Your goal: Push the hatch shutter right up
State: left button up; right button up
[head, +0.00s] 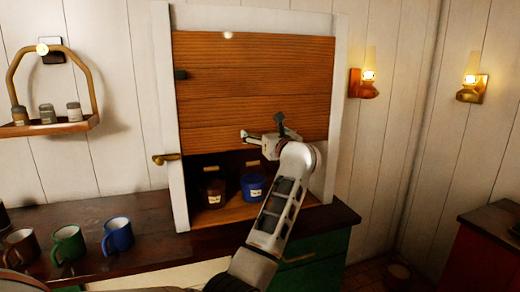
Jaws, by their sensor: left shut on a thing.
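The hatch shutter (250,75) is a panel of brown wooden boards in a white frame (172,120). It covers the upper part of the opening, and the lower part is open. My left gripper (263,131) is at the shutter's lower edge, right of its middle, and shut on it. The exact part gripped is hidden by the fingers and wrist. Below the shutter, a dark brown jar (213,191) and a blue jar (251,190) stand inside the hatch. My right gripper is not in view.
A brown mug (21,246), a green mug (68,244) and a blue mug (118,235) stand on the dark counter (150,250) at left. A brass latch (165,159) sits on the frame's left side. A small shelf (50,128) holds jars. Two lamps (364,82) (472,87) hang at right.

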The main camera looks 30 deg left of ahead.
aim_at(262, 115)
pick_arm(q)
notch_tip(262, 115, up, 5)
jog(key=shift+a+r+p, duration=0.1)
jog(key=shift+p, duration=0.8)
jog(key=shift+r, duration=0.15)
jog(key=shift+r, duration=0.1)
jog(key=o, duration=1.3)
jog(key=shift+o, duration=0.3)
jog(key=v, duration=0.7)
jog(key=shift+s+d, duration=0.15)
jog(key=shift+d, duration=0.05)
